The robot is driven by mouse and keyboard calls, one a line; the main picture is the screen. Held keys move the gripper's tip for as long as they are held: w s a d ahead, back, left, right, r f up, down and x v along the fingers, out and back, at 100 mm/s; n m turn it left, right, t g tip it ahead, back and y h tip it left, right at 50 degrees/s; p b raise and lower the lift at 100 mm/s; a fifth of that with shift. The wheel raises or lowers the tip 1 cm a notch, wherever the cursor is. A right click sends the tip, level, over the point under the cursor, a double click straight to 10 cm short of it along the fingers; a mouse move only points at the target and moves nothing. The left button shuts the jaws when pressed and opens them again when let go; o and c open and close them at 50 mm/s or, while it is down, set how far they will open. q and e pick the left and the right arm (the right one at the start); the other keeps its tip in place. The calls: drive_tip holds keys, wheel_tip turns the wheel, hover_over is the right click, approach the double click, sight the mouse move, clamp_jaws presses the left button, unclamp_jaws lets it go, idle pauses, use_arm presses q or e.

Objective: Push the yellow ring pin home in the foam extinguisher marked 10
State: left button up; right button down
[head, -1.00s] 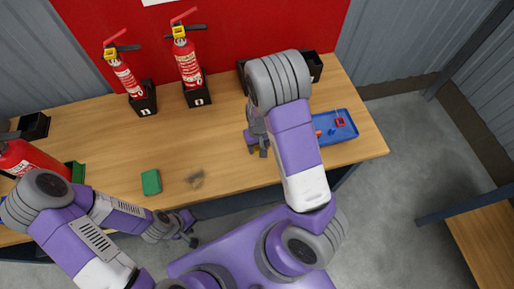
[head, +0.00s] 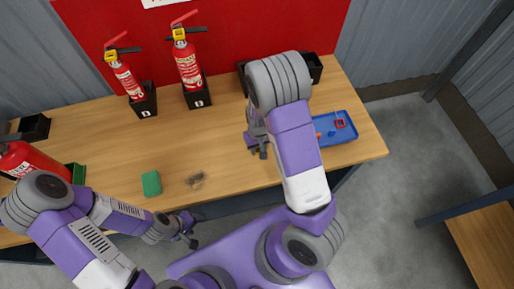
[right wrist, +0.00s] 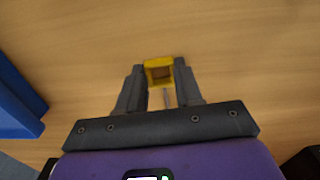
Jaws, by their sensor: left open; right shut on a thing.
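The yellow ring pin (right wrist: 159,66) is between the fingertips of my right gripper (right wrist: 160,78), which is shut on it above the wooden bench; its thin shank points back between the fingers. In the head view my right gripper (head: 258,146) hangs over the bench, right of the middle, and the pin is hidden there. Two red extinguishers with yellow parts at their heads, one left (head: 125,77) and one nearer the middle (head: 188,64), stand upright in black holders. A third extinguisher (head: 30,160) shows at the left edge. I cannot read which is marked 10. My left gripper (head: 190,231) is open, empty, by the bench's front edge.
A blue tray (head: 350,131) with small parts lies at the bench's right end. Black bins (head: 312,66) stand behind my right arm. The middle of the bench (head: 190,135) is clear.

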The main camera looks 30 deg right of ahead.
sight(258, 150)
drive_tip(key=shift+r+p, duration=1.45)
drive_tip(key=shift+r, duration=0.1)
drive_tip(key=shift+f, duration=0.1)
